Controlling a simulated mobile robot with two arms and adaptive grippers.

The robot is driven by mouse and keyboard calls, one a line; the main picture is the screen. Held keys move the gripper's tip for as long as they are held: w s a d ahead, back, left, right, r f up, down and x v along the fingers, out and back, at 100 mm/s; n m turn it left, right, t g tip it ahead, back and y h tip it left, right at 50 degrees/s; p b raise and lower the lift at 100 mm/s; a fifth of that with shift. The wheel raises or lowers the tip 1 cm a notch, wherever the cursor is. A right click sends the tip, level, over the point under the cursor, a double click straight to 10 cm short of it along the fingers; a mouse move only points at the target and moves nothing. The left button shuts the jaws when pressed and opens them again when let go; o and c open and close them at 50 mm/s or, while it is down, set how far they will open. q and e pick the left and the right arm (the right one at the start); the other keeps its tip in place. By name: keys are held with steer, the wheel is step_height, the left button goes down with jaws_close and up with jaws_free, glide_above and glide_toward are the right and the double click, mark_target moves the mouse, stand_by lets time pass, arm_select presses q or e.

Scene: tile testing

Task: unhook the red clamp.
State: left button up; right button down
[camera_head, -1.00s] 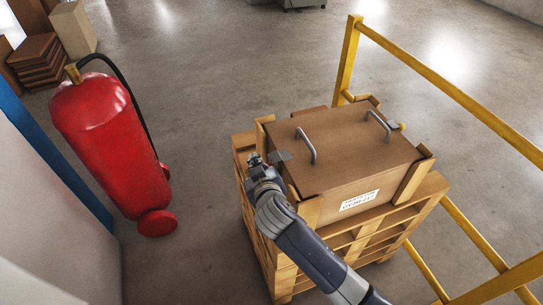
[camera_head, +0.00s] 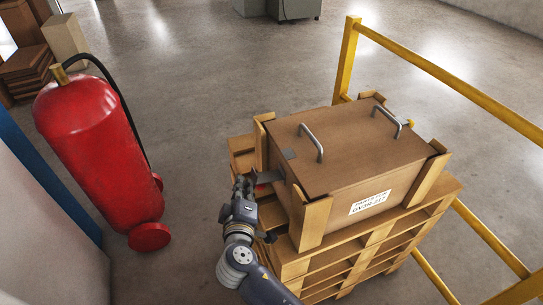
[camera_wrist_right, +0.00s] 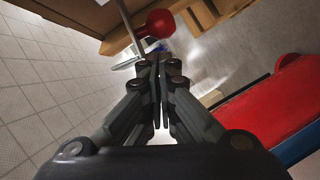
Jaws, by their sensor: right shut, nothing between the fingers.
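The red clamp shows in the right wrist view as a round red knob (camera_wrist_right: 160,23) beside a thin metal rod, just beyond my fingertips. My right gripper (camera_head: 243,185), also in the wrist view (camera_wrist_right: 160,64), is shut and empty, left of the crate. Contact with the clamp cannot be told. My left gripper is not in view.
The crate stands on stacked pallets (camera_head: 345,265). Its lid has two metal handles, and a small yellow part (camera_head: 410,123) shows at its far right. A yellow railing (camera_head: 440,75) runs behind and right. A red fire extinguisher (camera_head: 98,150) stands left, with open floor between.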

steer(key=s+r, duration=0.2)
steer(key=s, duration=0.9)
steer(key=shift+a+r, duration=0.15)
steer(key=shift+a, duration=0.05)
steer(key=shift+s, duration=0.1)
